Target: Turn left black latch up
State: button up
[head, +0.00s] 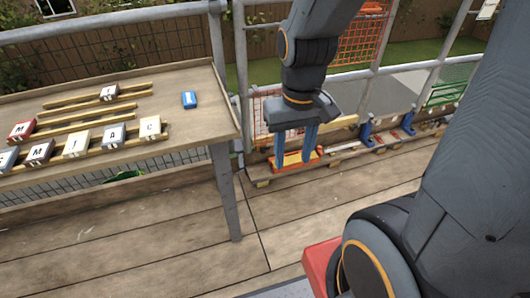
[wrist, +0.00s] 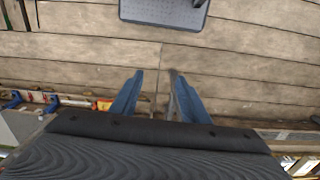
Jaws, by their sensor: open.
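My gripper (head: 293,162) points down with its two blue fingers apart and nothing between them. It hangs to the right of the wooden table, in front of a low plank rack. In the wrist view my gripper (wrist: 155,76) is also open and empty, with wooden deck boards beyond its fingertips. I cannot make out a black latch in either view.
The low rack (head: 340,158) carries a red-orange item and blue brackets. Metal railings (head: 217,45) stand behind. The deck floor (head: 150,245) is clear in front.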

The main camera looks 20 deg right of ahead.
aim_at(264, 153)
jog(key=w+d+f+t+b, duration=0.25)
jog(key=w+f+b, duration=0.55)
jog(key=w+f, duration=0.5)
jog(key=w+d+f+t+b, duration=0.2)
jog(key=w+f+t+b, duration=0.35)
jog(key=w+f, duration=0.75)
jog(key=w+d+f+t+b, duration=0.25)
jog(key=w+f+b, duration=0.65)
jog(key=w, duration=0.6)
jog(key=w+d+f+t+b, duration=0.1)
jog(key=w+f+t+b, duration=0.25)
jog(key=f+b, duration=0.4)
jog(key=w+d+f+t+b, duration=0.2)
jog(key=w+f+b, duration=0.2)
jog(key=f, duration=0.7)
jog(key=w+d+f+t+b, duration=0.1)
jog(key=w+f+t+b, duration=0.15)
jog(key=f+b, duration=0.5)
jog(key=shift+g+y, duration=0.25)
jog(key=shift+y, duration=0.05)
jog(key=shift+w+a+f+b, duration=0.1)
jog(key=shift+w+f+b, duration=0.2)
jog(key=shift+w, duration=1.05)
jog(key=shift+w+f+b, duration=0.1)
jog(key=shift+w+b, duration=0.35)
jog(key=shift+w, duration=0.95)
jog(key=shift+w+a+f+b, duration=0.1)
jog(key=shift+w+f+b, duration=0.2)
jog(key=shift+w, duration=1.05)
jog(key=shift+d+r, duration=0.1)
